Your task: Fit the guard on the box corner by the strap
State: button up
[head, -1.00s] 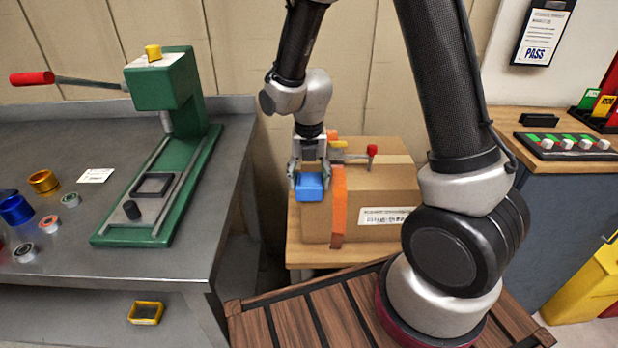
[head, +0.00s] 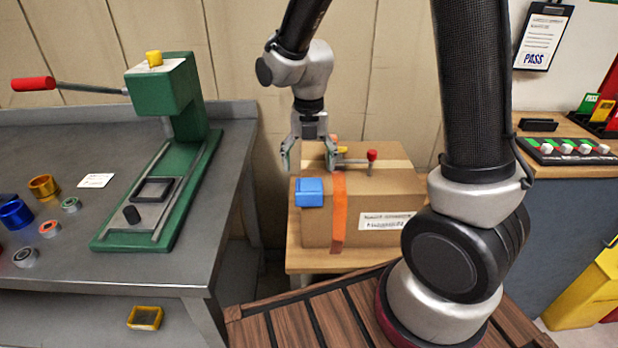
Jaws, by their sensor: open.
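The cardboard box (head: 390,195) sits on a small wooden table. An orange strap (head: 338,215) runs down its front face and over its top. The blue guard (head: 309,192) sits on the front left top corner of the box, left of the strap and apart from it. My gripper (head: 309,166) is open and empty, above and just behind the guard, over the left part of the box top. A ratchet with a yellow part and a red-ended handle (head: 372,156) stands on the box top by the strap.
A grey bench (head: 70,240) with a green press (head: 165,150) and several rings stands at left. A wooden slatted surface (head: 300,325) lies in front. At right is a counter (head: 575,155) with a button panel (head: 565,150). The wall is close behind the box.

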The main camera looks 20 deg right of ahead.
jog(key=s+d+r+m+t, duration=0.1)
jog(key=s+d+r+m, duration=0.1)
jog(key=d+r+m, duration=0.3)
jog(key=s+r+m, duration=0.2)
jog(key=r+m, duration=0.1)
jog(key=r, duration=0.3)
jog(key=s+d+r+m+t, duration=0.1)
jog(key=s+d+r+m, duration=0.2)
jog(key=m, duration=0.9)
jog(key=s+d+r+m+t, duration=0.2)
jog(key=s+d+r+m, duration=0.2)
jog(key=s+d+m, duration=0.3)
jog(key=s+m, duration=0.5)
jog(key=shift+r, duration=0.15)
jog(key=shift+m, duration=0.3)
